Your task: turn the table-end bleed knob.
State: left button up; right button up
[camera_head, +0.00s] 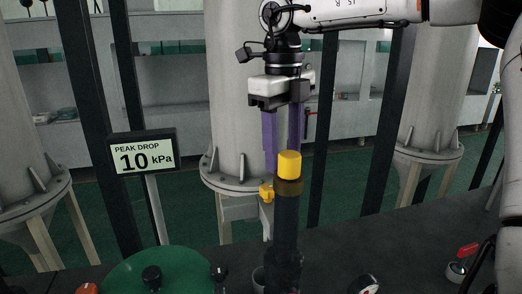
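A yellow cylindrical cap (289,164) tops a dark upright post (286,225) on the dark table. A small yellow fitting (266,191) shows left of the post. No label marks which part is the bleed knob. My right gripper (282,160), with purple fingers pointing down, is at the cap. The left finger reaches down beside the cap's left side; the right finger's tip is hidden behind the cap. Contact cannot be told. My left gripper is not in view.
A sign (143,156) reads "PEAK DROP 10 kPa". A green disc (190,262) with a black knob (151,278) lies at front left. A red-handled valve (467,251) and a gauge (364,285) are at right. Large grey tanks (235,110) stand behind the table.

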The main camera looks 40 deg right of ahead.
aim_at(268, 186)
jog(key=a+r+n+p, duration=0.1)
jog(key=a+r+n, duration=0.1)
jog(key=a+r, duration=0.3)
jog(key=f, duration=0.9)
jog(key=shift+s+d+f, duration=0.1)
jog(key=shift+d+f, duration=0.25)
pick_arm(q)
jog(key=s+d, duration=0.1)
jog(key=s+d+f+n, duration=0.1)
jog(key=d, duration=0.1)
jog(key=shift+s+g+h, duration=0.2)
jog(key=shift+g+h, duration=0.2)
pick_arm(e)
jog(key=c, duration=1.1)
